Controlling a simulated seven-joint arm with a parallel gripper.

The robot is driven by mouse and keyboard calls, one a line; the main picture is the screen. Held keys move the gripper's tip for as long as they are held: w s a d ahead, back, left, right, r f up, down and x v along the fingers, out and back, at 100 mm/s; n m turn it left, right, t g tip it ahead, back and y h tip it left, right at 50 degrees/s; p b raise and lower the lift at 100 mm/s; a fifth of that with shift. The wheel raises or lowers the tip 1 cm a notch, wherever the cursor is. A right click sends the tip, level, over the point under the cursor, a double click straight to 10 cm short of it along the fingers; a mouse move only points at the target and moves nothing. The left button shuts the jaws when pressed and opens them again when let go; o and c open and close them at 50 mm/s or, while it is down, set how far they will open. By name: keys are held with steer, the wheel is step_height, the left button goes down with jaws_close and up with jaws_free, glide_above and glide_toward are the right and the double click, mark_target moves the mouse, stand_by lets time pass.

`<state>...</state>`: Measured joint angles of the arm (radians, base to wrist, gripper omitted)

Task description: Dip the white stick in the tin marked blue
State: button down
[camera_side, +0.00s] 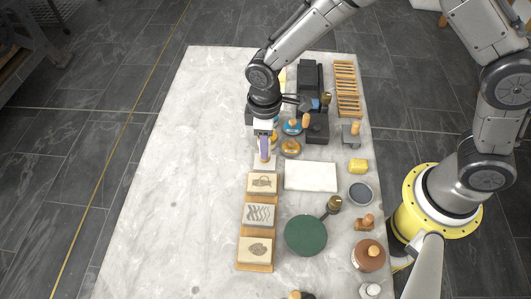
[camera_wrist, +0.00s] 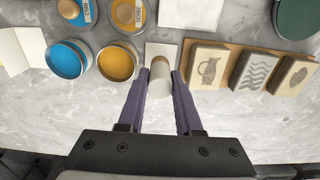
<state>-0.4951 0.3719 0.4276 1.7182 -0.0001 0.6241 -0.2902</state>
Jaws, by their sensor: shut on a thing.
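My gripper (camera_wrist: 160,82) has purple fingers, and they are closed on a short white stick (camera_wrist: 161,86) with a tan end. In the side view my gripper (camera_side: 265,150) hangs low over a small white square (camera_side: 264,166), beyond the row of carved blocks. The open tin of blue (camera_wrist: 65,60) is left of the fingers in the wrist view. An open tin of orange-yellow (camera_wrist: 117,63) stands between it and the stick. The stick is apart from both tins. I cannot tell whether its lower end touches the square.
Blue and amber discs with wooden knobs, the blue disc (camera_side: 291,128) and amber disc (camera_side: 290,148), lie right of my gripper. A wooden board (camera_side: 257,267) bears carved blocks. A white slab (camera_side: 310,176) and a green disc (camera_side: 305,236) are nearby. The table's left side is clear.

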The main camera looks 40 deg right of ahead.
steer(key=shift+r, duration=1.85)
steer(key=shift+s, duration=0.1)
steer(key=w+d+r, duration=0.4)
steer(key=w+d, duration=0.6)
steer(key=shift+s+a+f, duration=0.1)
steer(key=shift+f, duration=1.3)
steer(key=shift+a+f, duration=0.1)
steer(key=shift+f, duration=1.3)
steer(key=shift+f, duration=0.6)
step_height(320, 180, up, 7)
stand_by(0.8)
